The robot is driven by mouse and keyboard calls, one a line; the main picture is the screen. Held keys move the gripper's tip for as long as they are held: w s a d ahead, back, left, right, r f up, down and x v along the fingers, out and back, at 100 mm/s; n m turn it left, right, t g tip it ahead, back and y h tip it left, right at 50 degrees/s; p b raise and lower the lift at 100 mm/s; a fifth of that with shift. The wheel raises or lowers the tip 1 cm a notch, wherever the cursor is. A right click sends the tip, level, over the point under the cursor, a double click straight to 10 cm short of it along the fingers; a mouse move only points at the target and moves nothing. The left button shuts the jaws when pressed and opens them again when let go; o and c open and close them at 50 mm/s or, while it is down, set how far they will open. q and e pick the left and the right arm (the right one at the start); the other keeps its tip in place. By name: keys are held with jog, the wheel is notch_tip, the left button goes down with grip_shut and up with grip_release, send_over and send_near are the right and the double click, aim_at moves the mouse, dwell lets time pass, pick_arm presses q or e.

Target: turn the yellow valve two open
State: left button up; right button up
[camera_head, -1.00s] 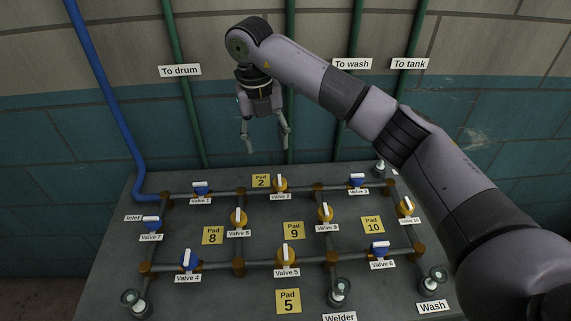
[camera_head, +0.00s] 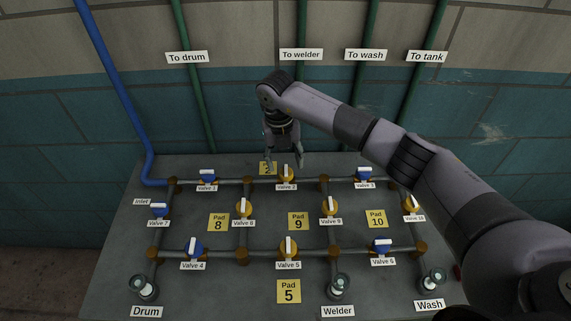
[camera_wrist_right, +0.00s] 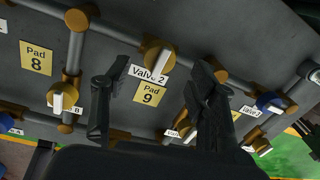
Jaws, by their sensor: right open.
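Valve 2 (camera_head: 286,174) is yellow with a white handle and sits on the back pipe of the panel. Its handle stands crosswise to that pipe. My right gripper (camera_head: 284,162) is open and points down just behind and above valve 2, with no contact that I can make out. The left gripper is not in view.
Blue valve 1 (camera_head: 207,176) and blue valve 3 (camera_head: 365,173) flank valve 2 on the same pipe. Yellow valve 8 (camera_head: 244,207) and yellow valve 9 (camera_head: 331,206) stand nearer. The wall with green pipes (camera_head: 192,95) rises behind the panel.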

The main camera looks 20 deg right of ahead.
aim_at(285, 170)
jog(key=shift+d+f+p, duration=0.1)
jog(key=shift+f+p, duration=0.2)
jog(key=shift+f, duration=1.65)
jog(key=shift+s, duration=0.1)
jog(key=shift+c, duration=0.4)
jog(key=c, duration=1.1)
